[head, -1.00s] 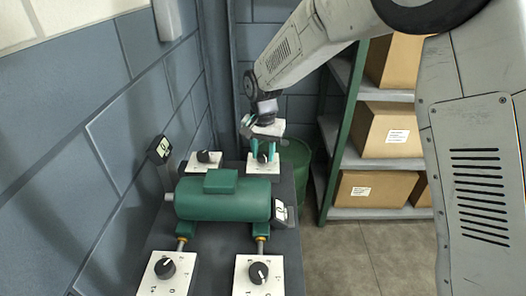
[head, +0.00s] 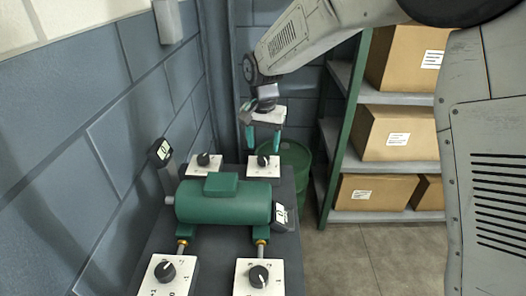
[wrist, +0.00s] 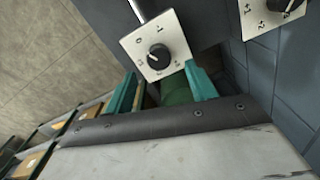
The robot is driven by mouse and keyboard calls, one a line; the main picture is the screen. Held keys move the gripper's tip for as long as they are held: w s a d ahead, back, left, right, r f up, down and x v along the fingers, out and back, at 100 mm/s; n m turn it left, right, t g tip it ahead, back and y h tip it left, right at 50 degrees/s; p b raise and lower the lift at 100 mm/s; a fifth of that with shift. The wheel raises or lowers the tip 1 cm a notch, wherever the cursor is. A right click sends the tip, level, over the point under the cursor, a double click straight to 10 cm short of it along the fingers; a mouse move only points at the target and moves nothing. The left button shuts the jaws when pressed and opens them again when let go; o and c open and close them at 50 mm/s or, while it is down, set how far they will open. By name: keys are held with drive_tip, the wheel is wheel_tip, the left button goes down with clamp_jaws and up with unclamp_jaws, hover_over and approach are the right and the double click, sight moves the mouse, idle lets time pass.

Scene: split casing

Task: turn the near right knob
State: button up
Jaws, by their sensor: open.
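The near right knob (head: 258,276) is black with a white pointer line, on a white numbered plate at the bottom of the head view. My gripper (head: 264,147) is at the far end of the bench, well away from it. Its green fingers are open and empty, just above the far right knob (head: 263,161). In the wrist view that far right knob (wrist: 159,56) and its plate show beyond the open fingers of my gripper (wrist: 163,80). The near right knob is not in the wrist view.
The green cylinder casing (head: 222,202) lies across the bench between the far and near knobs. The near left knob (head: 165,271) and far left knob (head: 203,159) sit left. Gauges stand at the casing's ends. Shelves with boxes (head: 397,132) stand right, a block wall left.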

sight(263, 157)
drive_tip(key=shift+r, duration=1.55)
